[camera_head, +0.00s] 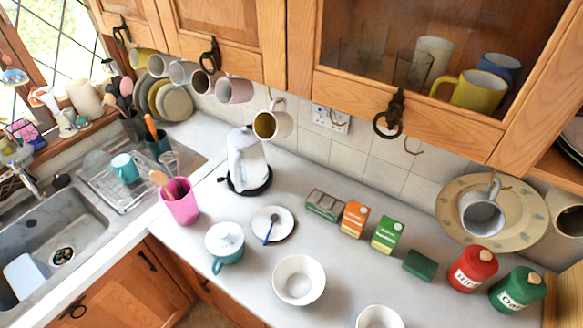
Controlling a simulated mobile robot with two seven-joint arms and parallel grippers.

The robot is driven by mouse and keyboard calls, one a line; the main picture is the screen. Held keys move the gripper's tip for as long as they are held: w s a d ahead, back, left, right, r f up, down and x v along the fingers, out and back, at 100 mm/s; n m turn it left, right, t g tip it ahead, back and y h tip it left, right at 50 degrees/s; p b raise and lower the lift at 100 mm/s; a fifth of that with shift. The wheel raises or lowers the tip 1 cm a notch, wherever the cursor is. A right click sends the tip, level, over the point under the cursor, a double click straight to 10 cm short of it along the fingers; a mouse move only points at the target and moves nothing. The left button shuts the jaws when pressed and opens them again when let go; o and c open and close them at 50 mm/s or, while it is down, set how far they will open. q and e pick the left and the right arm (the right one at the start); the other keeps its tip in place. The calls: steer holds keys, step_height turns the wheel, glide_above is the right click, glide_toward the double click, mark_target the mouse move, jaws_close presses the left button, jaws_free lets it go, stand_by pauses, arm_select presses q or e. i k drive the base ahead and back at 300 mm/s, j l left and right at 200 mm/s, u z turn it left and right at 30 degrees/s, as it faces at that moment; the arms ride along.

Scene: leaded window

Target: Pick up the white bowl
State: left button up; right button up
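A white bowl (299,280) stands upright and looks empty on the pale worktop (340,262), near its front edge. A second white round vessel (379,317) is to its right, cut off by the bottom of the picture; I cannot tell whether it is also a bowl. Neither of my grippers is in view.
Behind stand a kettle (247,160) and small boxes (354,219). Red (472,269) and green (517,290) canisters are right. Mugs hang under the cupboards.

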mark_target(298, 279)
steer(key=i+j+z, duration=0.25)
steer(key=j+z, duration=0.3)
steer(key=i+j+z, duration=0.25)
steer(key=j, duration=0.25)
steer(key=j+z, duration=0.25)
steer(key=j, duration=0.1)
